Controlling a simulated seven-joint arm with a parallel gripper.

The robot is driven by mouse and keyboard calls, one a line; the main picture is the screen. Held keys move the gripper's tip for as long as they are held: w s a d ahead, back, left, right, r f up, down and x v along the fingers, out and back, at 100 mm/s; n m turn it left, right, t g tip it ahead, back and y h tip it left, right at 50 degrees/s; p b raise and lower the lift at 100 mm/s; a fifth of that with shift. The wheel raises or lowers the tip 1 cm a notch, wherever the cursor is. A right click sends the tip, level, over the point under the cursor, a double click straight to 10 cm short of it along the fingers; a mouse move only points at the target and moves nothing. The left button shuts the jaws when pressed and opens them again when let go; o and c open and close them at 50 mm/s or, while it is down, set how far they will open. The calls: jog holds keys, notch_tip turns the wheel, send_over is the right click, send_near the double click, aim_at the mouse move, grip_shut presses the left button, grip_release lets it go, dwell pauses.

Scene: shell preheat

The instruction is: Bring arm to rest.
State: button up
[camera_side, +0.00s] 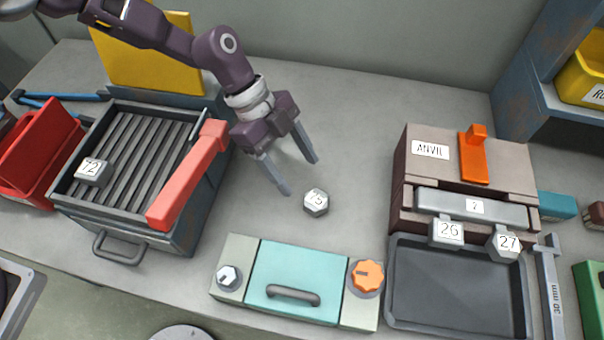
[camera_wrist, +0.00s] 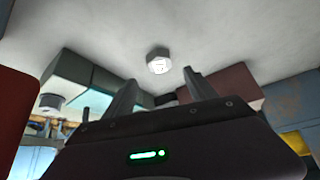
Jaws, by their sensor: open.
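My gripper (camera_side: 300,176) is open, with nothing between its two grey fingers. It hangs above the bench (camera_side: 350,125), between the ribbed tray and the anvil block, behind a hex piece (camera_side: 316,202) labelled 75 that lies on the bench. In the wrist view the fingers of my gripper (camera_wrist: 156,82) point toward the grey bench surface. The hex piece (camera_wrist: 158,62) shows beyond the fingertips there, apart from them.
A ribbed tray box (camera_side: 128,158) with a red bar holds a block (camera_side: 93,171) marked 72. The anvil block (camera_side: 412,170) stands right, with pieces 26 (camera_side: 447,232) and 27 (camera_side: 507,242) at its front, above a dark tray (camera_side: 455,290). A teal panel (camera_side: 297,270) lies front centre.

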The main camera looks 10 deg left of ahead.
dwell(0.4)
jog(key=s+a+r+n+t+y, duration=0.25)
jog(key=a+r+n, duration=0.25)
jog(key=a+r, duration=0.55)
jog(key=s+a+r+n+t+y, duration=0.2)
jog(key=s+a+r+n+t, duration=0.15)
jog(key=a+r, duration=0.75)
jog(key=s+a+r+n+t+y, duration=0.1)
jog(key=s+a+r+n, duration=0.1)
jog(key=s+a+n, duration=0.3)
jog(key=s+a+r+n+t, duration=0.1)
jog(key=s+a+r+n, duration=0.1)
jog(key=s+a+n, duration=0.3)
jog(key=s+n, duration=0.4)
jog(key=s, duration=0.1)
jog(key=shift+s+a+y, duration=0.15)
jog(key=shift+a+y, duration=0.2)
jog(key=shift+a, duration=0.05)
